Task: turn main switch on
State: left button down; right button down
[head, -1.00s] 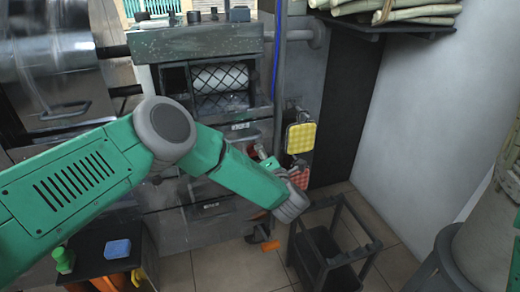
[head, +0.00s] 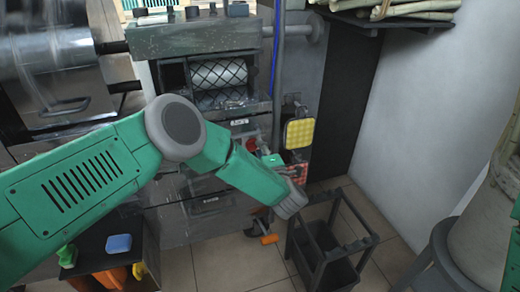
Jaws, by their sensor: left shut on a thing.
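My left arm reaches in from the left across the machine, and its wrist bends back toward the machine front. My left gripper (head: 266,157) is small in the view and partly hidden by my own wrist. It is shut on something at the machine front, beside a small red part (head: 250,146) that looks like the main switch. The switch's position, on or off, cannot be made out. My right gripper is not in view.
The sugarcane press (head: 195,40) stands behind my arm. Yellow (head: 299,133) and red checkered (head: 296,172) pads hang at its right. A black open-frame stand (head: 332,235) is on the floor. A blue sponge (head: 118,243) lies lower left. Cane stalks (head: 415,8) rest on a shelf.

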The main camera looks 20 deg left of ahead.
pick_arm(q)
jog(key=shift+s+d+f, duration=0.15)
jog(key=shift+d+f, duration=0.2)
jog(key=c, duration=1.5)
grip_release()
jog(key=shift+c, duration=0.2)
jog(key=shift+r, duration=0.15)
jog(key=shift+s+d, duration=0.15)
jog(key=v, duration=1.1)
jog(key=shift+d, duration=0.2)
